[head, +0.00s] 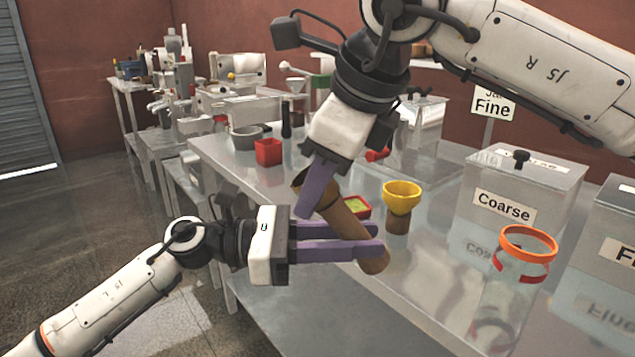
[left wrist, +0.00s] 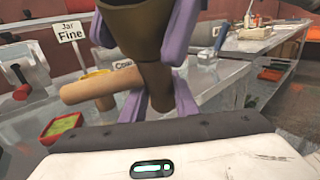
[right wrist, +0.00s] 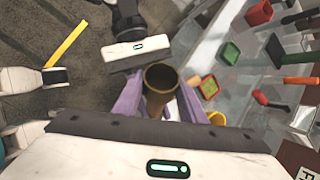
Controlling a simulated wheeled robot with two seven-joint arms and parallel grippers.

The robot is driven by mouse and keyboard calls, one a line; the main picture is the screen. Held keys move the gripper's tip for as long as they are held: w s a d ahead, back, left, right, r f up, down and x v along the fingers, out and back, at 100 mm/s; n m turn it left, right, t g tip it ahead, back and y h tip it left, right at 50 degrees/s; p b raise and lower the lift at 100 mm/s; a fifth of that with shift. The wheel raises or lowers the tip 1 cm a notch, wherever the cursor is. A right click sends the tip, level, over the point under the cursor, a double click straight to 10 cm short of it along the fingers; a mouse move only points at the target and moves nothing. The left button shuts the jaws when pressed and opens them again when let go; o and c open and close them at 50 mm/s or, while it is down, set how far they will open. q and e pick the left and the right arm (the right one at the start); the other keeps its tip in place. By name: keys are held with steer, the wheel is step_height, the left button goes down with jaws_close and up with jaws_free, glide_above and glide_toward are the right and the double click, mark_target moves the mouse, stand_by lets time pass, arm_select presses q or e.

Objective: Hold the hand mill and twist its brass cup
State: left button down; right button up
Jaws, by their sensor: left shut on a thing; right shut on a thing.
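The hand mill (head: 350,226) is a brown wooden cylinder, tilted in the head view, with a dark brass cup (head: 299,181) at its upper left end. My left gripper (head: 381,242) is shut on the wooden body, its purple fingers to either side. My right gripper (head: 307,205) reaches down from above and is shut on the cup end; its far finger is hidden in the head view. The right wrist view shows the round open mouth of the cup (right wrist: 162,76) between the fingers. In the left wrist view the cup (left wrist: 134,28) looms large and close.
A yellow funnel (head: 402,196) on a brown base and a red tray with green contents (head: 357,206) stand on the metal table just behind the mill. A clear jar with an orange rim (head: 527,240) and a "Coarse" box (head: 520,195) stand to the right. A red container (head: 268,151) is farther back.

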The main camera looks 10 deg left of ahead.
steer(key=shift+m+t+h, duration=0.3)
steer(key=shift+m+t, duration=0.6)
steer(key=shift+t, duration=0.1)
steer(key=o, duration=1.1)
steer(key=shift+c, duration=0.2)
steer(key=v, duration=1.2)
arm_select(q)
steer(key=c, duration=1.3)
jaws_free()
